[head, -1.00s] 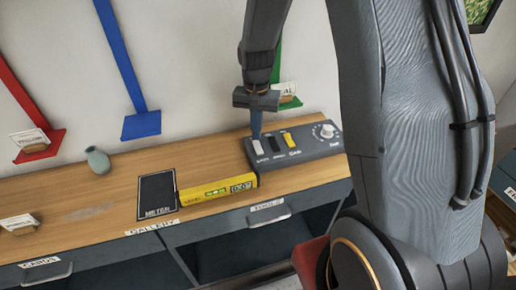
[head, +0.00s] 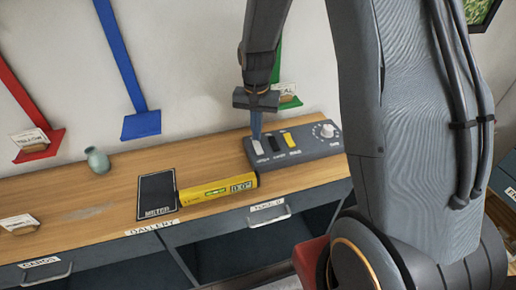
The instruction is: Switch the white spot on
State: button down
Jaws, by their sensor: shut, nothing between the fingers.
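A dark grey control box (head: 308,150) lies on the wooden counter, with a white rocker switch (head: 258,147) at its left, a black one (head: 275,142) beside it, a yellow one (head: 290,138) and a round white dial (head: 325,130) at the right. My gripper (head: 256,136) points down over the box, shut and empty. Its tip is at the far edge of the white switch; whether it touches cannot be told. The small labels under the switches are too blurred to read surely. No lit spot can be made out.
A yellow level (head: 218,190) and a black METER pad (head: 158,193) lie left of the box on the counter (head: 60,190). A grey-green vase (head: 97,160) stands further left. Red (head: 40,145), blue (head: 141,125) and green (head: 290,102) brackets are on the wall behind.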

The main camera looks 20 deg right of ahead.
aim_at(257, 144)
jog(key=shift+f+b, duration=0.45)
jog(key=shift+f, duration=0.55)
dwell(0.5)
notch_tip(257, 144, up, 7)
jog(key=p, duration=0.5)
dwell(0.4)
dwell(0.4)
jog(key=s+r+n+b, duration=0.2)
jog(key=s+n, duration=0.1)
jog(key=s, duration=0.5)
jog(key=s+r+n+t+b, duration=0.1)
jog(key=s+r+n+b, duration=0.1)
jog(key=s, duration=0.7)
jog(key=shift+n, duration=0.5)
jog(key=shift+s+d, duration=0.1)
jog(key=shift+d, duration=0.05)
